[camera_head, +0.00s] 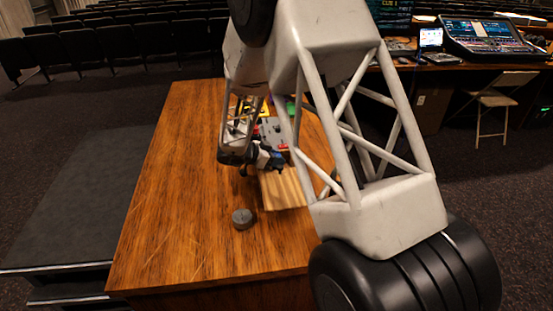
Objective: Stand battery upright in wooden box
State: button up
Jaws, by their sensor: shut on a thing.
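The wooden box (284,190) is pale, with striped wood, and sits on the desk, partly hidden behind my arm's frame. My gripper (277,163) is small in view, at the box's far left edge. It is shut on a small dark and blue thing, which looks like the battery (278,159). The battery's tilt and lower end are too small to make out. I cannot tell whether it touches the box. The inside of the box is largely hidden.
A short grey cylinder (242,218) stands on the desk (170,200) in front of the box. A grey panel with coloured parts (272,130) lies behind the gripper. The desk's left side and front are clear. My arm hides the right side.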

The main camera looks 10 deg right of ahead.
jog(key=shift+f, duration=0.45)
jog(key=shift+s+f, duration=0.15)
jog(key=shift+f, duration=0.25)
jog(key=o, duration=1)
jog(key=shift+s+f, duration=0.15)
jog(key=shift+f, duration=0.1)
jog(key=shift+a+r, duration=0.15)
jog(key=shift+r, duration=0.5)
jog(key=v, duration=0.8)
jog(key=r+v, duration=0.1)
jog(key=v, duration=0.3)
jog(key=shift+w, duration=0.3)
